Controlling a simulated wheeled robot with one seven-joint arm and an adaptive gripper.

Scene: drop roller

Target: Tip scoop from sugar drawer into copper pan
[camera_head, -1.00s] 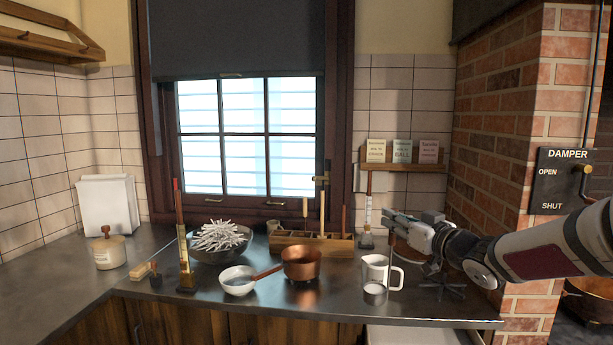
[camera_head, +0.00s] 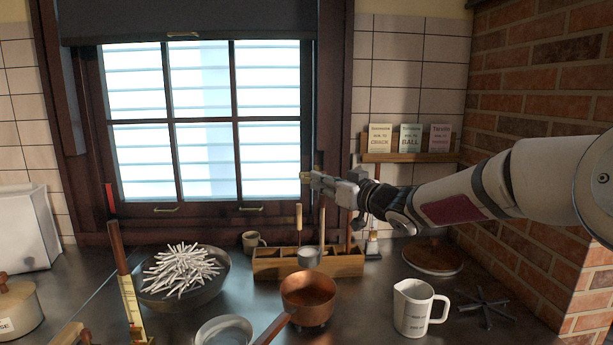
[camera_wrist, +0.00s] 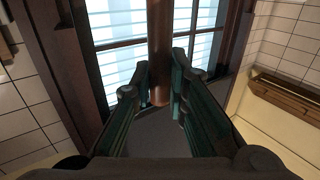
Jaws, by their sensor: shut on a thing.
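My gripper (camera_head: 309,177) is shut on a brown handle, which shows upright between the fingers in the wrist view (camera_wrist: 160,50). The small grey scoop (camera_head: 309,257) hangs upright below my gripper, bowl at the bottom. Its contents cannot be made out. The copper pan (camera_head: 309,292) stands on the counter, with its handle toward the lower left. In the head view the scoop appears just above the pan's far rim, apart from it; its exact distance in depth cannot be told. The sugar drawer is not in view.
Behind the scoop stands a wooden caddy (camera_head: 265,264) with upright tools. A white jug (camera_head: 411,310) stands right of the pan. A white bowl (camera_head: 222,333) and a dark bowl of white sticks (camera_head: 165,296) are to the left. The window (camera_head: 205,120) is behind.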

